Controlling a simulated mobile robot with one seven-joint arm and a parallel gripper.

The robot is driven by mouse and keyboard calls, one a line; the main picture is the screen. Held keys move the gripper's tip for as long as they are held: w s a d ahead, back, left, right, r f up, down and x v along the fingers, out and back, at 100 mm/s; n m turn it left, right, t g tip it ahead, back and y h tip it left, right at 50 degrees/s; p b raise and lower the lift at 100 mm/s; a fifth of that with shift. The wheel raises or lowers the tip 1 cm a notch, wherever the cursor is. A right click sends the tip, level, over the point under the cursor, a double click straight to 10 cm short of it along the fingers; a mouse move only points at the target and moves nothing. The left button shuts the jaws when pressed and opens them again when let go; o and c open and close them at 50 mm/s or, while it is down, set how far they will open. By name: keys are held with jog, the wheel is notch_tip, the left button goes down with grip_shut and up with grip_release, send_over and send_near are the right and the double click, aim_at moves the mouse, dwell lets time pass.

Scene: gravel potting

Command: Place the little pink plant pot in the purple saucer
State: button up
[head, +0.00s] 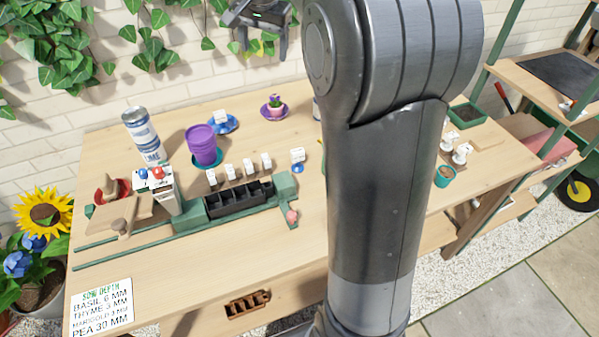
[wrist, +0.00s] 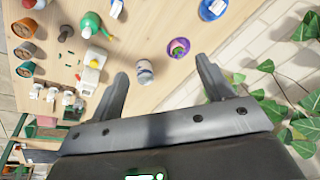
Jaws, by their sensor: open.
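The little pink plant pot (head: 276,101) holds a small green plant and looks upright in the purple saucer (head: 264,112) near the back of the table. In the wrist view the pot (wrist: 179,46) overlaps the purple saucer (wrist: 187,43), with its plant seen from above. Fine contact between pot and saucer is too small to tell. My gripper (head: 263,46) is raised above the back of the table near the wall, apart from the pot. In the wrist view my gripper (wrist: 162,69) is open, with nothing between its fingers.
A larger purple pot (head: 205,148) and a blue saucer (head: 230,125) stand left of the purple saucer. A tall can (head: 145,135) is farther left. A black seed tray (head: 238,199) lies in front. Ivy (head: 160,50) hangs on the brick wall behind.

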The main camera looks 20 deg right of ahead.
jog(key=s+a+n+t, duration=0.25)
jog(key=s+n, duration=0.25)
jog(key=s, duration=1.4)
jog(key=s+a+f+n, duration=0.2)
jog(key=s+f, duration=0.6)
jog(key=s, duration=0.4)
jog(key=shift+s+n, duration=0.35)
jog(key=shift+n, duration=0.25)
jog(key=shift+o, duration=0.5)
